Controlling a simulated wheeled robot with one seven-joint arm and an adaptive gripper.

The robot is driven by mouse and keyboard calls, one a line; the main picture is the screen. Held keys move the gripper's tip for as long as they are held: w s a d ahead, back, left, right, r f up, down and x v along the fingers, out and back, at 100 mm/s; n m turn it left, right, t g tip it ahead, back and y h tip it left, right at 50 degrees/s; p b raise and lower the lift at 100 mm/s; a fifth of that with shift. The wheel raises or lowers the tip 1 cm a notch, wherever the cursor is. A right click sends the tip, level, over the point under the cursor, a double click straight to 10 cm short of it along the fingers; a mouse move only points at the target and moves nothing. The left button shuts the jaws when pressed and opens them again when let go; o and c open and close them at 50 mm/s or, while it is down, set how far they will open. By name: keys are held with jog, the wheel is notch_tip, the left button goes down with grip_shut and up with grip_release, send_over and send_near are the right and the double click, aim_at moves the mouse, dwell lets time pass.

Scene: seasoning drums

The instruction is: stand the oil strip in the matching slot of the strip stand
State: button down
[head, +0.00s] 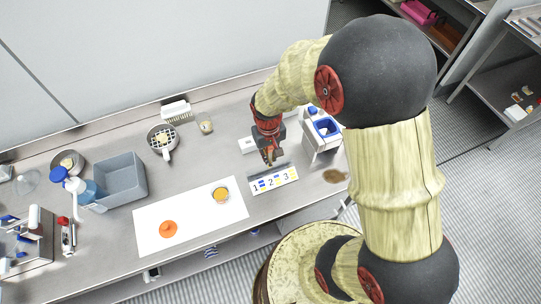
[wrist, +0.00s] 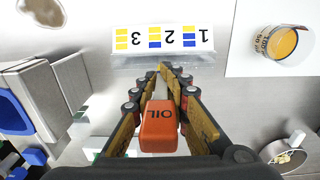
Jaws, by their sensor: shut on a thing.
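The oil strip shows in the wrist view as an orange-red block lettered OIL (wrist: 159,128), with a narrow pale part beyond it. My gripper (wrist: 163,80) is shut on it, with a finger on each side. The strip stand (wrist: 163,38) lies just beyond the fingertips, its white label upside down with 1, 2, 3 and blue and yellow bars. Its slots are too unclear to tell apart. In the head view my gripper (head: 270,158) is above and behind the strip stand (head: 274,181). The strip cannot be made out there, and whether it touches the stand is unclear.
A white sheet (head: 150,243) left of the stand bears an orange disc (head: 168,229) and a cup with yellow contents (head: 221,195). A white box with blue parts (head: 322,132) stands close right of my gripper. A grey bin (head: 122,178) is further left.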

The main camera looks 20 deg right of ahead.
jog(key=shift+f, duration=0.2)
jog(key=c, duration=1.7)
grip_release()
jog(key=r+p, duration=0.2)
jog(key=r, duration=1.1)
jog(key=shift+a+r, duration=0.2)
jog(key=s+r+t, duration=0.2)
jog(key=s+r, duration=0.2)
jog(key=r, duration=0.2)
jog(key=s+r+t, duration=0.1)
jog(key=s+r, duration=0.4)
jog(key=r, duration=0.1)
jog(key=s+r+t, duration=0.2)
jog(key=s+r, duration=0.3)
jog(key=r, duration=0.1)
jog(key=shift+d+r+t, duration=0.15)
jog(key=shift+d+t, duration=0.05)
jog(key=shift+t, duration=0.1)
